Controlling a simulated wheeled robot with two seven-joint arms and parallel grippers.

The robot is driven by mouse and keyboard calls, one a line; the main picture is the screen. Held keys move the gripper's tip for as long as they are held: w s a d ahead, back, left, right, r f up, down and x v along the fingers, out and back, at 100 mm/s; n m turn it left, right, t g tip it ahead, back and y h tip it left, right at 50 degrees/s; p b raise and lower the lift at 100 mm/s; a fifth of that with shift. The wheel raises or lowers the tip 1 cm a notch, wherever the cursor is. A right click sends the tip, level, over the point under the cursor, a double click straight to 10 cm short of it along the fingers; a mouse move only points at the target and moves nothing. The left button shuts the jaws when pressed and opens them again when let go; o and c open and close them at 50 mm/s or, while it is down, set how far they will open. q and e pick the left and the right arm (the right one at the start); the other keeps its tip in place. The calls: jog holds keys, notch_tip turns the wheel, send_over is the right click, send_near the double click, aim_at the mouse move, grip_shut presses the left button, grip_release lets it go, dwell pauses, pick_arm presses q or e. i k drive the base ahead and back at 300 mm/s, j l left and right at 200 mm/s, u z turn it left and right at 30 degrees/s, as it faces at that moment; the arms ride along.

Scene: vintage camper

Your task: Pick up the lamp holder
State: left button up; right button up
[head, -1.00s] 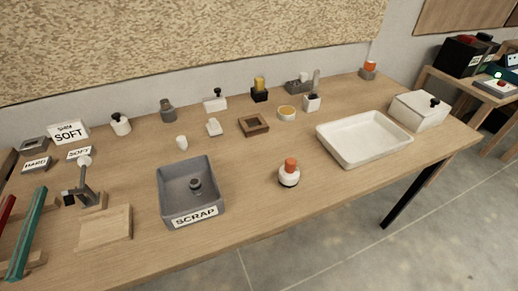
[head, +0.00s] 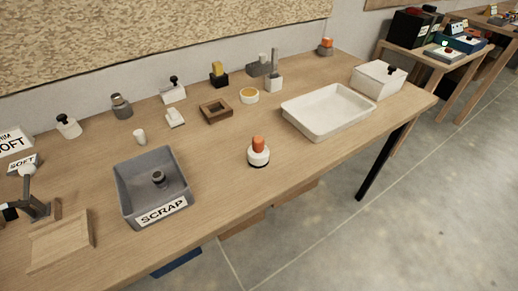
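No object here is labelled as a lamp holder, and I cannot tell for certain which one it is. A small round white piece with a dark base and an orange top (head: 258,153) stands upright near the front edge of the table. A similar grey piece with an orange top (head: 325,47) stands at the far back. A small dark grey round piece (head: 158,179) lies inside the grey SCRAP bin (head: 127,207). A grey cylindrical piece with a narrower neck (head: 122,107) stands at the back left. Neither of my grippers is in view.
The wooden table (head: 215,185) has bare room around the orange-topped piece. A white tray (head: 318,125) and a white lidded box (head: 378,82) stand at right.

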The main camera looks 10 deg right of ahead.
aim_at(258, 161)
jog(key=i+l+u, duration=0.1)
jog(key=l+u, duration=0.3)
jog(key=l, duration=0.3)
jog(key=l+u, duration=0.45)
jog(key=l, duration=0.25)
jog(key=k+l+u, duration=0.1)
jog(key=l+u, duration=0.3)
jog(key=l, duration=0.3)
